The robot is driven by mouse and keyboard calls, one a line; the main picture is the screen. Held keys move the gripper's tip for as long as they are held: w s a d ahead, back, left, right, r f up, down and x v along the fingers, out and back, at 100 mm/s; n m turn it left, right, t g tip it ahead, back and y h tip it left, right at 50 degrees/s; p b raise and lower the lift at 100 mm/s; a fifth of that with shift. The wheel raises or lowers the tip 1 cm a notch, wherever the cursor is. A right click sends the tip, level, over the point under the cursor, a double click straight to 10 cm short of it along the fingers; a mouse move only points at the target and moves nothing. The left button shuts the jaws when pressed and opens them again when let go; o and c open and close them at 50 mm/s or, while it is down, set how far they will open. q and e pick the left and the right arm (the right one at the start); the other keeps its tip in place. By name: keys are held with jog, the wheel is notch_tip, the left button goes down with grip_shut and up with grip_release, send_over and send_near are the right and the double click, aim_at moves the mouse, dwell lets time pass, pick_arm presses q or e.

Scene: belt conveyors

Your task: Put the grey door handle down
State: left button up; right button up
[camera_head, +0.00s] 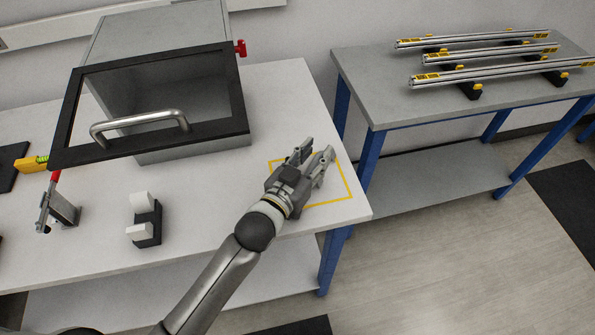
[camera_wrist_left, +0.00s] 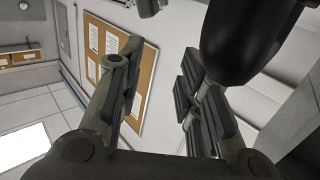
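The grey door handle (camera_head: 140,121) is a bent metal bar on the front of a dark door frame (camera_head: 240,108), on a grey box (camera_head: 195,150) on the white table. My left gripper (camera_head: 315,156) is above the yellow square outline at the table's right end, well to the right of the handle and apart from it. Its two fingers are spread and nothing shows between them. In the left wrist view the same gripper (camera_wrist_left: 160,82) is open, with a wall and pinboard behind it. The handle is not seen there. My right gripper is not in view.
A yellow outline (camera_head: 346,185) marks the white table (camera_head: 100,252). A black and white holder (camera_head: 146,219) and a metal stand (camera_head: 63,211) stand in front of the box. A grey, blue-legged table (camera_head: 390,104) holding metal bars (camera_head: 500,72) is at right. A dark rounded part in the wrist view is unclear.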

pick_arm(q)
jog(key=b+v, duration=0.1)
jog(key=v, duration=0.9)
jog(key=shift+s+a+b, duration=0.15)
jog(key=shift+b, duration=0.15)
jog(key=shift+s+a+r, duration=0.25)
jog(key=shift+s+a, duration=0.1)
jog(key=shift+s, duration=0.35)
